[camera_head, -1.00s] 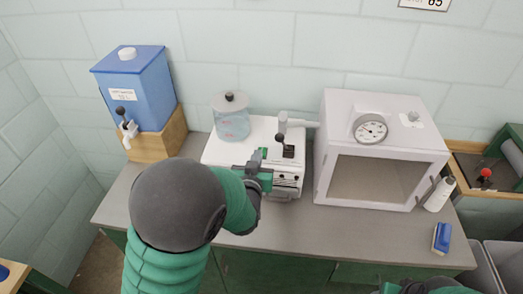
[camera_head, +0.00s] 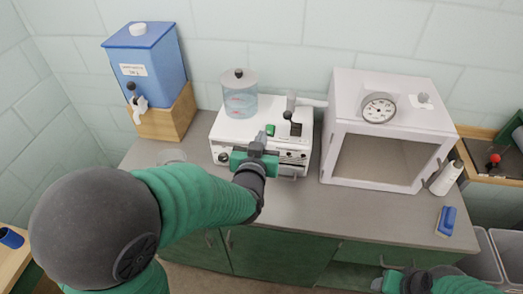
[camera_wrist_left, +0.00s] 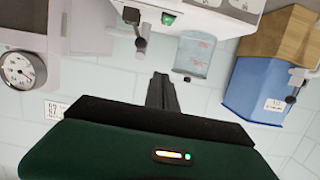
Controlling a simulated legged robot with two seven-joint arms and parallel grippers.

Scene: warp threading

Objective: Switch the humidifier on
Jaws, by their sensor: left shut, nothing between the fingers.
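The humidifier is a white box (camera_head: 232,128) on the bench, with a clear water tank (camera_head: 240,100) on its top left and a black-knobbed lever (camera_head: 291,117) at its top right. A small green switch (camera_head: 270,130) sits on its top; the switch also shows in the wrist view (camera_wrist_left: 168,19). I cannot tell its on or off state. My left gripper (camera_head: 263,137) is shut and empty above the box's front edge, its tips close to the switch. The shut fingers also show in the wrist view (camera_wrist_left: 161,92). My right gripper (camera_head: 384,283) is partly in view at the bottom right.
A white chamber (camera_head: 388,130) with a round gauge (camera_head: 379,107) stands right of the humidifier. A blue water container (camera_head: 146,72) rests on a wooden stand (camera_head: 165,118) at left. The front bench strip is clear.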

